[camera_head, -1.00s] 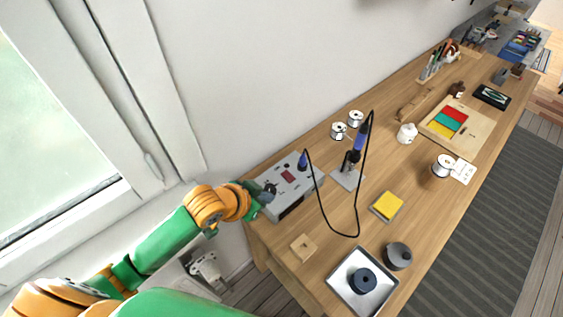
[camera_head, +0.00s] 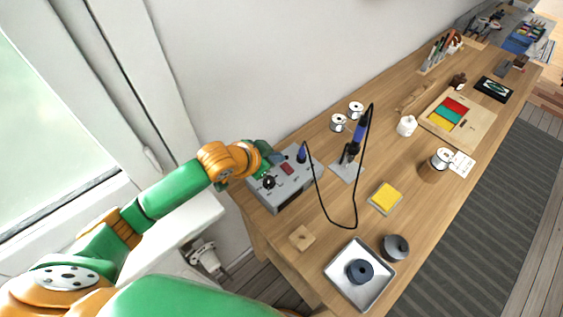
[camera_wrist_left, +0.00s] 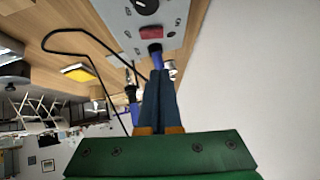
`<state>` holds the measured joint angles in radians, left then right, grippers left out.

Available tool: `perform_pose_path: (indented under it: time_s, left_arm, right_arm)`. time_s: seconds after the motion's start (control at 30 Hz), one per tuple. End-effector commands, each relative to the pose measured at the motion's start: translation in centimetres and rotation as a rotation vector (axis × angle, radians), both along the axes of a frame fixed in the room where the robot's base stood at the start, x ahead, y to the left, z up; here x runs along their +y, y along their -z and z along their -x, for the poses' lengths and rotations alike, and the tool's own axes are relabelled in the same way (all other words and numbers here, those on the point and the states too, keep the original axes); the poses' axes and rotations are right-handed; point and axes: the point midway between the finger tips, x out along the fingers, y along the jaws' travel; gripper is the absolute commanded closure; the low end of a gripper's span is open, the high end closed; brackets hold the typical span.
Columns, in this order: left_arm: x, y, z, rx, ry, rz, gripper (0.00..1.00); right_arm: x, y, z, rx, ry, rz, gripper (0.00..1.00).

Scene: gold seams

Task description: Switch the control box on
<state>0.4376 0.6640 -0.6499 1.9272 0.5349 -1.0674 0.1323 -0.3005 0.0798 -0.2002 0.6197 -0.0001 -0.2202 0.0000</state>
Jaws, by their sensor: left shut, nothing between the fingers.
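The control box (camera_head: 291,191) is a grey box at the near left end of the bench. Its top has a black knob (camera_head: 268,182), a red rectangular part (camera_head: 287,168) and a blue plug (camera_head: 302,154) with a black cable. In the left wrist view the box (camera_wrist_left: 174,14) is at the top, with the red part (camera_wrist_left: 151,33) facing me; its lettering is too small to read. My left gripper (camera_head: 277,158) is shut and empty at the box's wall-side edge. Its dark fingers (camera_wrist_left: 158,74) point toward the plug; contact cannot be told. My right gripper is not in view.
The cable loops to a blue-handled iron (camera_head: 359,131) in a stand (camera_head: 346,169) right of the box. A yellow sponge (camera_head: 384,197), a wooden piece (camera_head: 302,238) and a metal tray (camera_head: 336,274) lie nearby. The white wall (camera_head: 270,70) is close behind the box.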

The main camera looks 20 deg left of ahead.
Motion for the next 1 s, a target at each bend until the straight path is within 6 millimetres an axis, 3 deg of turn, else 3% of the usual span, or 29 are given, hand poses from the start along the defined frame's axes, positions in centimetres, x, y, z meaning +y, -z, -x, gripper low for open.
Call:
perform_pose_path:
  time_s: [0.2,0.43,0.83,0.97,1.0]
  left_arm:
    - [-1.2,3.3,-2.9,0.002,0.0,-0.002,1.0]
    - [-0.7,6.3,-3.0,0.001,0.0,-0.002,1.0]
    - [-0.6,6.9,-3.1,-0.001,0.0,-0.001,1.0]
    - [-0.4,7.8,-4.2,0.012,-0.004,0.012,1.0]
    - [-0.5,7.4,-4.1,0.014,-0.003,0.013,1.0]
  right_arm:
    - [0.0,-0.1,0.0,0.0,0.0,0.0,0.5]
    - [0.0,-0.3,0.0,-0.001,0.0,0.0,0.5]
    - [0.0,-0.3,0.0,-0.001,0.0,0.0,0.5]
    - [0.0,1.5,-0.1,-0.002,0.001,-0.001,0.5]
    - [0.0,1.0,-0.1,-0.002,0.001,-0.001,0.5]
